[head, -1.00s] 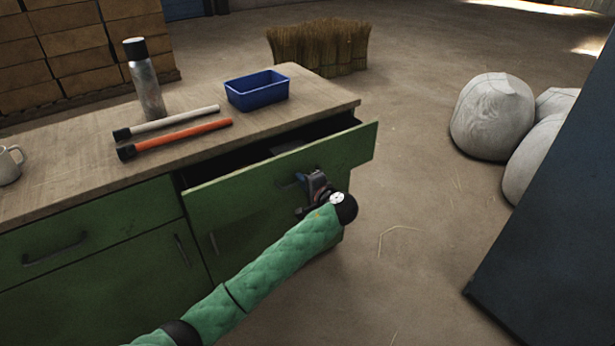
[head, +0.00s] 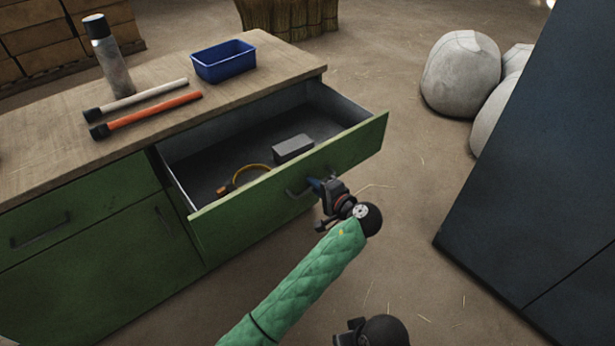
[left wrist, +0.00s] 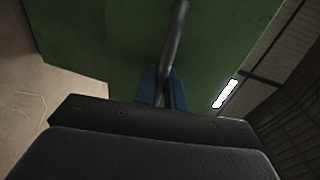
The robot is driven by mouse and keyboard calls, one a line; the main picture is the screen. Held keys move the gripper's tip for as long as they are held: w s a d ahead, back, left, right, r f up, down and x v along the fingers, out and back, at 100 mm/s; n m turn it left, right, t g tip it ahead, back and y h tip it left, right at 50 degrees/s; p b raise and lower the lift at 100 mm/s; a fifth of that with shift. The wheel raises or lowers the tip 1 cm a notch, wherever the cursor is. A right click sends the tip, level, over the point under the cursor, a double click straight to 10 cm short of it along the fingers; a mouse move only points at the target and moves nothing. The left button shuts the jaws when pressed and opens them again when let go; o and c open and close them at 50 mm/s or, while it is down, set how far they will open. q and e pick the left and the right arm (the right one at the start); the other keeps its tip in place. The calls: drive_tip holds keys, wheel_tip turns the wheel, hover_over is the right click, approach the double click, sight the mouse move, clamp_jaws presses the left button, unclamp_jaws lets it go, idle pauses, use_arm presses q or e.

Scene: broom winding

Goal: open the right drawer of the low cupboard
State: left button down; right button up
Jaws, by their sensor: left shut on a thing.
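The right drawer (head: 290,180) of the green low cupboard (head: 110,260) stands well out from the body, and its inside shows. My left gripper (head: 318,186) is at the front of the drawer, shut on the dark bar handle (head: 298,192). In the left wrist view the blue fingertips (left wrist: 165,90) close around the handle (left wrist: 176,40), with the green drawer front (left wrist: 100,45) behind. A grey block (head: 293,148) and a yellow looped item (head: 250,170) with an orange end lie in the drawer. My right gripper is not clearly visible; a dark part of mine shows at the bottom edge.
On the worktop (head: 60,160) are a blue bin (head: 224,65), a metal flask (head: 112,65), and a pale and an orange handle (head: 150,115). Pale sacks (head: 462,75) and a dark panel (head: 530,170) stand at right. Floor between is clear.

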use_arm(q)
drive_tip(key=shift+s+d, duration=0.15)
drive_tip(key=shift+s, duration=0.05)
use_arm(e)
drive_tip(key=shift+s, duration=0.1)
use_arm(q)
drive_tip(key=c, duration=1.6)
unclamp_jaws()
drive_tip(key=shift+c, duration=0.2)
use_arm(e)
drive_tip(key=shift+r, duration=0.1)
